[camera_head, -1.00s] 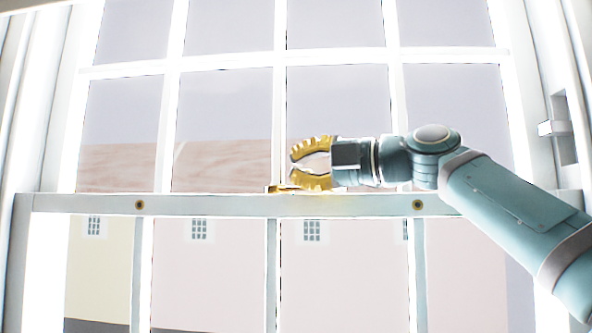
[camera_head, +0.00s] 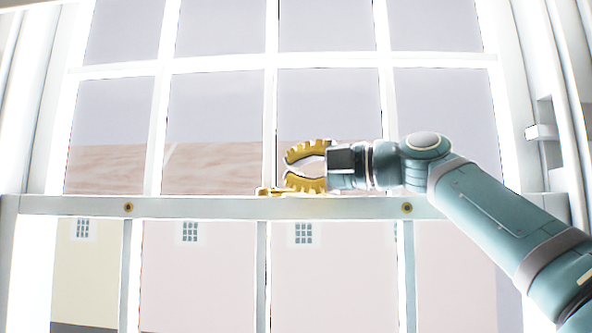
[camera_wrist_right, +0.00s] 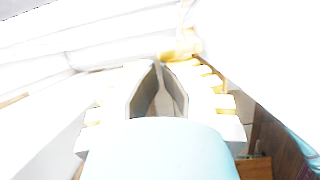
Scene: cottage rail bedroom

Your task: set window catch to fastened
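The brass window catch (camera_head: 266,191) sits on top of the pale meeting rail (camera_head: 190,207), near the middle of the sash window. My right gripper (camera_head: 285,168) reaches in from the right, just above the rail, its yellow-backed fingers pointing left with a gap between the tips. Its lower finger is right by the catch and hides part of it. I cannot tell whether they touch. In the right wrist view the catch (camera_wrist_right: 180,46) is a blurred gold shape just beyond the fingertips (camera_wrist_right: 159,66). Nothing is between the fingers. My left gripper is out of view.
A pale latch-like fitting (camera_head: 541,132) projects from the right window frame. White glazing bars and glass stand close behind my gripper. The left half of the rail is clear.

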